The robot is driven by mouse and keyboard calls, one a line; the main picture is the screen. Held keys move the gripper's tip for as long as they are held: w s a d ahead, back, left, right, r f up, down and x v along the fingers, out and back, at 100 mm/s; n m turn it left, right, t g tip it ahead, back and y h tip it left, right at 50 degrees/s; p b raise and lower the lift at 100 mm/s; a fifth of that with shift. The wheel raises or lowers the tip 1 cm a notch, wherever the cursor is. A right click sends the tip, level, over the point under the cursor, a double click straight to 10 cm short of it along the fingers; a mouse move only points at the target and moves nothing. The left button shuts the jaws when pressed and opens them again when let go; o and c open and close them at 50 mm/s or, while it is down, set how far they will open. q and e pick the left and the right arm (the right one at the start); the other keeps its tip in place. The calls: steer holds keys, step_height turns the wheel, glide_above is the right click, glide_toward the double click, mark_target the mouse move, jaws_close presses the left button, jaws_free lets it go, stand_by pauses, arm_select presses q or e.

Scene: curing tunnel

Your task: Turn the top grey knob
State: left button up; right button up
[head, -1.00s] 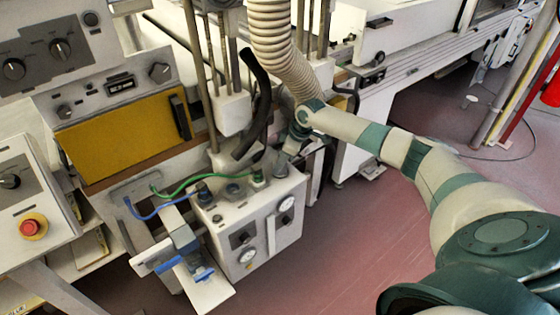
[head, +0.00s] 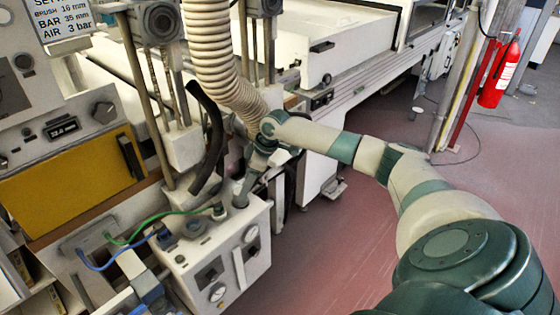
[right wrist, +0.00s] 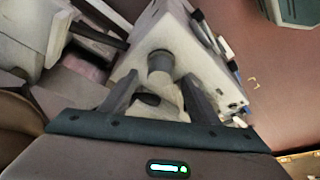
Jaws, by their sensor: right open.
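A white control box (head: 203,262) stands low in the head view, with round gauges and dark square fittings on its front. A short grey knob (head: 240,201) stands on its top at the far right corner. My right gripper (head: 246,184) is just above that knob, pointing down. In the right wrist view, my right gripper (right wrist: 161,84) is open, and the dark-topped grey knob (right wrist: 160,60) shows between and just beyond its fingertips. I cannot tell whether the fingers touch it. My left gripper is not in view.
A ribbed hose (head: 215,60) and a black hose (head: 213,140) hang close to my right gripper. Panels with other knobs are at the left. The floor (head: 330,250) right of the box is clear.

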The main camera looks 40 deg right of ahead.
arm_select(q)
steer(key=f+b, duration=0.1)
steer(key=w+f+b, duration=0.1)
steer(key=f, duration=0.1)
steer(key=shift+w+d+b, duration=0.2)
steer(key=shift+b, duration=0.15)
arm_select(e)
steer(key=s+d, duration=0.6)
steer(key=s, duration=0.2)
steer(key=shift+s+d, duration=0.2)
steer(key=shift+d, duration=0.15)
steer(key=shift+f, duration=0.1)
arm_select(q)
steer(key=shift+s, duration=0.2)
arm_select(e)
steer(key=shift+f, duration=0.1)
